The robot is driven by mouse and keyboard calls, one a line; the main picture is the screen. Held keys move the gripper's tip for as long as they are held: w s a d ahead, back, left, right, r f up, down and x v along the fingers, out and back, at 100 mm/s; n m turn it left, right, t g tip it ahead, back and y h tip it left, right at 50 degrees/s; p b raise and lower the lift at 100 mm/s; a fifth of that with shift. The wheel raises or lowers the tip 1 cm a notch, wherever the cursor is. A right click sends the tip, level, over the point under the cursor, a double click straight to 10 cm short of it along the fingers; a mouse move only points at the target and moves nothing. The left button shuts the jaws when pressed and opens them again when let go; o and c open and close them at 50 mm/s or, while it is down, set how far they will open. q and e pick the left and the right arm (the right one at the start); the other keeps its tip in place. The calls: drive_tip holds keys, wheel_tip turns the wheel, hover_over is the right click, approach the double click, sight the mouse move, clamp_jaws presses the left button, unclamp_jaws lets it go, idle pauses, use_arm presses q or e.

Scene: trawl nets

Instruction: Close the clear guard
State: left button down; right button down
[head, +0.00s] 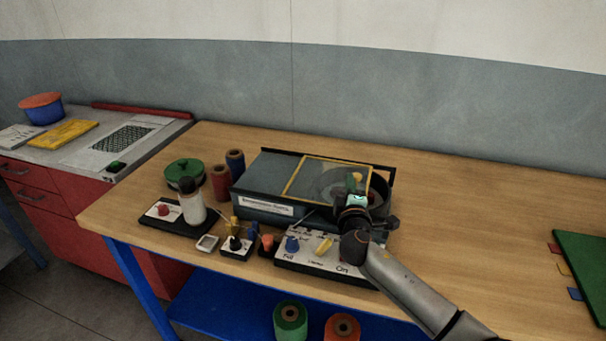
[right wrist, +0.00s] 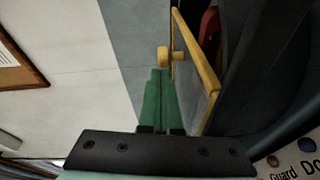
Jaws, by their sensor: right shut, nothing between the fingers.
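The clear guard is a see-through panel in a yellow frame (head: 296,177) on the dark grey machine (head: 250,192) in the middle of the table. In the right wrist view the yellow frame (right wrist: 198,62) stands just right of the fingers, with a round yellow knob (right wrist: 164,57) near the fingertips. How far the guard is tilted is hard to tell. My right gripper (head: 356,184) is at the machine's right end, over the round dark bowl (head: 378,204). Its green fingers (right wrist: 160,80) are shut and empty, close to the knob; contact is unclear. My left gripper is out of view.
A white control panel (head: 315,264) with knobs stands in front of the machine. A white bottle (head: 192,207), green pot (head: 184,173) and spools (head: 221,182) stand at its left. The table right of my arm is clear up to a green board (head: 585,270).

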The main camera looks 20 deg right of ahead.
drive_tip(key=shift+s+d+p, duration=0.15)
drive_tip(key=shift+s+d, duration=0.4)
drive_tip(key=shift+d, duration=0.35)
drive_tip(key=shift+s+d+p, duration=0.1)
drive_tip(key=shift+s+d, duration=0.45)
drive_tip(key=shift+d, duration=0.3)
drive_tip(key=shift+s+d+p, duration=0.15)
drive_tip(key=shift+s+d, duration=0.4)
drive_tip(key=shift+d, duration=0.35)
drive_tip(key=shift+f, duration=0.1)
